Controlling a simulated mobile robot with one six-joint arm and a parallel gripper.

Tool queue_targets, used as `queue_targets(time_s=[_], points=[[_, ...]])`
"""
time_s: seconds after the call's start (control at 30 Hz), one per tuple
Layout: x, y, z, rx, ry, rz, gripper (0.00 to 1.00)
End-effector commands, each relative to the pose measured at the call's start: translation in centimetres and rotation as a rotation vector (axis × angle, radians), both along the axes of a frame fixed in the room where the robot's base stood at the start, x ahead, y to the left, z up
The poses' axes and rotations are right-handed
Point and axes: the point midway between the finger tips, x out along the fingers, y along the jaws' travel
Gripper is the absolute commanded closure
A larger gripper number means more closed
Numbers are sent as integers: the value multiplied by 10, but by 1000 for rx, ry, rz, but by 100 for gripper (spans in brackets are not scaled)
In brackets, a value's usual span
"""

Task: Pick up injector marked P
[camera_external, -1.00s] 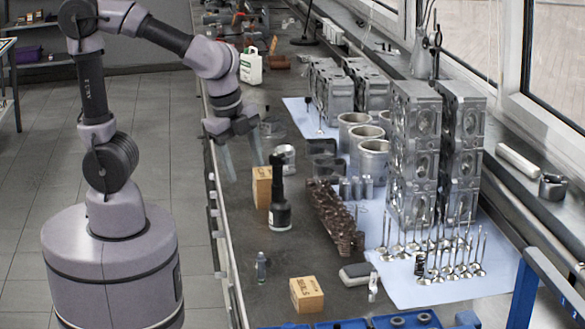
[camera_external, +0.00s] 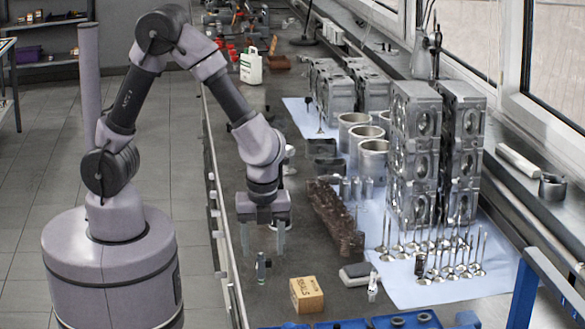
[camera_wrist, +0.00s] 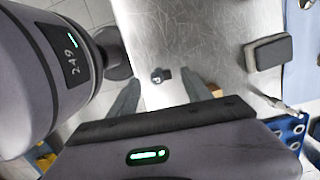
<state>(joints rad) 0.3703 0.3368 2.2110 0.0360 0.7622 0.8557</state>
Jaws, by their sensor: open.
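A small dark upright part, likely an injector (camera_external: 262,268), stands on the bench near its left edge. It shows in the wrist view (camera_wrist: 160,76) from above, between the fingertips. A second slim light part, perhaps another injector (camera_external: 373,287), stands near the blue mat; a slim part also shows at right in the wrist view (camera_wrist: 280,104). No letter P is legible on either. My gripper (camera_external: 262,246) is open and empty, fingers pointing down above the dark part. It also shows in the wrist view (camera_wrist: 161,92).
A small cardboard box (camera_external: 306,295) lies in front, right of the dark part. A grey block (camera_external: 358,274) and a rusty crankshaft-like part (camera_external: 335,219) are to the right. Blue trays (camera_external: 400,321) line the front. Valves (camera_external: 445,262) stand on the blue mat (camera_external: 500,275).

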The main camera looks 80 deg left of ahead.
Motion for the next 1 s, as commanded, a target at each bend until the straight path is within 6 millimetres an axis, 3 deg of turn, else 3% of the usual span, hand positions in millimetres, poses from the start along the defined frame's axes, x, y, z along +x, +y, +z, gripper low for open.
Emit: queue_targets(time_s=[0.03,0.1,0.3,0.6,1.0], points=[[0,-1,-17,1,2,-1,42],[0,1,-29,1,2,1,42],[0,2,-29,0,0,0,42],[0,2,-29,0,0,1,99],[1,2,-19,-1,-2,2,100]])
